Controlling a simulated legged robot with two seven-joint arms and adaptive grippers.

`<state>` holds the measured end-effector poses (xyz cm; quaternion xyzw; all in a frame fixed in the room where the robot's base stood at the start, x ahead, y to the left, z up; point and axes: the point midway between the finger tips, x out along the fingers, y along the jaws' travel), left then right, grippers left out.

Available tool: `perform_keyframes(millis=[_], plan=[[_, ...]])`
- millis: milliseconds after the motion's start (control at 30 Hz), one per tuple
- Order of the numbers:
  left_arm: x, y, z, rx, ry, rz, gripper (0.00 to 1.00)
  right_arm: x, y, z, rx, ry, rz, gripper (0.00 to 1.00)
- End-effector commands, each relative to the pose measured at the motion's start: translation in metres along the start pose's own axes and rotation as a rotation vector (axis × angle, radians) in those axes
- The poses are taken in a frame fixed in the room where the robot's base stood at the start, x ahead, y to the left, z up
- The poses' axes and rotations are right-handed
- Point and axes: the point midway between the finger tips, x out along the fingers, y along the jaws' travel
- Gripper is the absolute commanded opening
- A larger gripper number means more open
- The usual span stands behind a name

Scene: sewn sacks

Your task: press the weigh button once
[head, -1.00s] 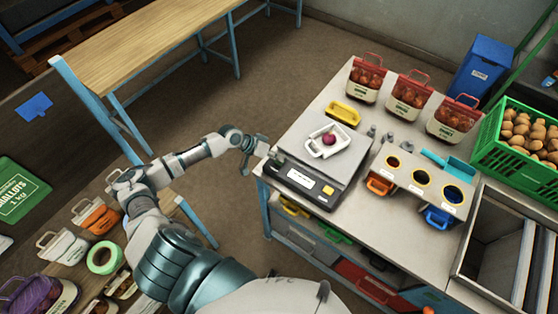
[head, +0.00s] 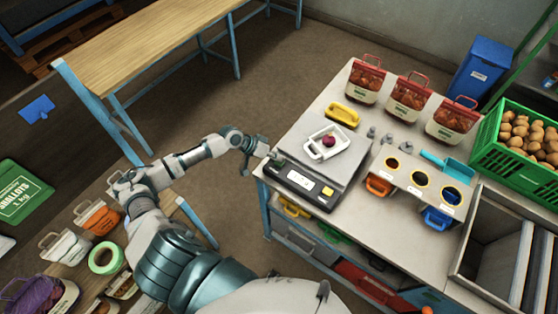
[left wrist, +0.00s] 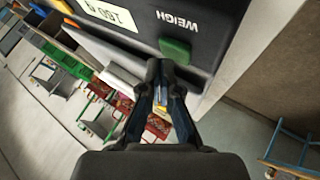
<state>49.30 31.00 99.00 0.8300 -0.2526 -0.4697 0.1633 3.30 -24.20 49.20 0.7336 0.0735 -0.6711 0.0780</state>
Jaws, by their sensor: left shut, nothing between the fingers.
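The scale (head: 337,165) stands on the right-hand table, with a white scoop tray (head: 317,149) on its pan holding a dark red onion-like bulb (head: 329,141). Its front panel has a display (head: 300,179) and a yellow key (head: 328,191). In the left wrist view, the green weigh button (left wrist: 175,50) sits beside the word WEIGH, and the lit display (left wrist: 110,14) seems to read 160 g. My left gripper (head: 272,155) is shut and empty at the panel's left corner. In the left wrist view its fingertips (left wrist: 160,70) are close to the button's edge; I cannot tell whether they touch. My right gripper is out of view.
A yellow-handled item (head: 344,113) and small metal weights (head: 379,136) lie near the scale. A holder with round openings (head: 420,180) stands to the right. Red-handled sacks (head: 410,95) line the back. Open floor (head: 235,110) lies left of the table.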

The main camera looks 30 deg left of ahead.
Motion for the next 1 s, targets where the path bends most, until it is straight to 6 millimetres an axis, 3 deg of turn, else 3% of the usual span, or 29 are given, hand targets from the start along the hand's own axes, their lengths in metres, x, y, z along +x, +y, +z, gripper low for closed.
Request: perform_keyframes(millis=[467, 1000], plan=[[-0.005, 0.004, -0.004, 0.0, 0.001, 0.0, 0.0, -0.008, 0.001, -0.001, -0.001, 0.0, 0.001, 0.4], [-0.04, 0.029, -0.029, 0.0, 0.001, 0.0, 0.0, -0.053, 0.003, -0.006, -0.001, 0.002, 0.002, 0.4]])
